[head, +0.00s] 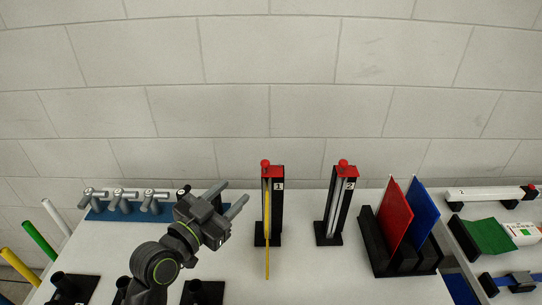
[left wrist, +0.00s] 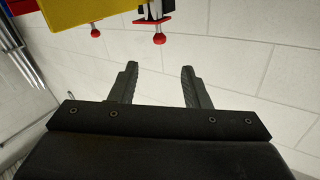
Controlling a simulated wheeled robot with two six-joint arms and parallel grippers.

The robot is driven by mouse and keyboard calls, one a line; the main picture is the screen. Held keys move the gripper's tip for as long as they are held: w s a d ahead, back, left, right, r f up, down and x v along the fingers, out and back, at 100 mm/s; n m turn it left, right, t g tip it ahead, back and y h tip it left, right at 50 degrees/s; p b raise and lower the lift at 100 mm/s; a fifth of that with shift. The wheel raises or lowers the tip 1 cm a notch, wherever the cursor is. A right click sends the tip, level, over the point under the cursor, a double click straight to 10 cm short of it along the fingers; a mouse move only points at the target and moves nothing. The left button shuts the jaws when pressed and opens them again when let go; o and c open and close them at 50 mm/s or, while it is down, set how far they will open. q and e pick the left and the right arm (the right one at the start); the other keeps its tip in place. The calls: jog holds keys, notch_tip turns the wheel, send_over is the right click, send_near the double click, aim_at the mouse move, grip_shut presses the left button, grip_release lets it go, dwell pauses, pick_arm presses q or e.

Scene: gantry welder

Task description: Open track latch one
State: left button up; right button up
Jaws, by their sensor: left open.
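Track one is the black upright post marked 1 (head: 279,205), with a red cap and a round red knob (head: 265,163) on top. A thin yellow piece (head: 267,235) stands along its front. My left gripper (head: 232,196) is open and empty, left of this post and apart from it, fingers pointing toward upper right. In the left wrist view the two fingers (left wrist: 160,82) are spread with nothing between them. Beyond them are a red knob (left wrist: 158,39), a second red knob (left wrist: 95,33) and a yellow plate (left wrist: 67,15). My right gripper is out of view.
Post 2 (head: 331,208), also with a red knob, stands to the right. A black rack (head: 376,248) holds a red panel (head: 395,215) and a blue panel (head: 423,213). Several grey clamps line a blue strip (head: 100,213) at left. The table (head: 312,275) is clear in front of the posts.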

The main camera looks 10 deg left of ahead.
pick_arm(q)
jog(key=p, duration=0.1)
send_near(263, 166)
jog(key=x, duration=0.3)
jog(key=p+x, duration=0.1)
jog(key=x, duration=0.3)
jog(key=shift+w+p, duration=0.3)
jog(key=p+x, duration=0.1)
jog(key=x, duration=0.3)
jog(key=shift+w+d, duration=0.1)
jog(key=shift+w, duration=0.1)
jog(key=shift+w+d+f, duration=0.1)
jog(key=shift+w+d, duration=0.05)
jog(key=shift+w, duration=0.3)
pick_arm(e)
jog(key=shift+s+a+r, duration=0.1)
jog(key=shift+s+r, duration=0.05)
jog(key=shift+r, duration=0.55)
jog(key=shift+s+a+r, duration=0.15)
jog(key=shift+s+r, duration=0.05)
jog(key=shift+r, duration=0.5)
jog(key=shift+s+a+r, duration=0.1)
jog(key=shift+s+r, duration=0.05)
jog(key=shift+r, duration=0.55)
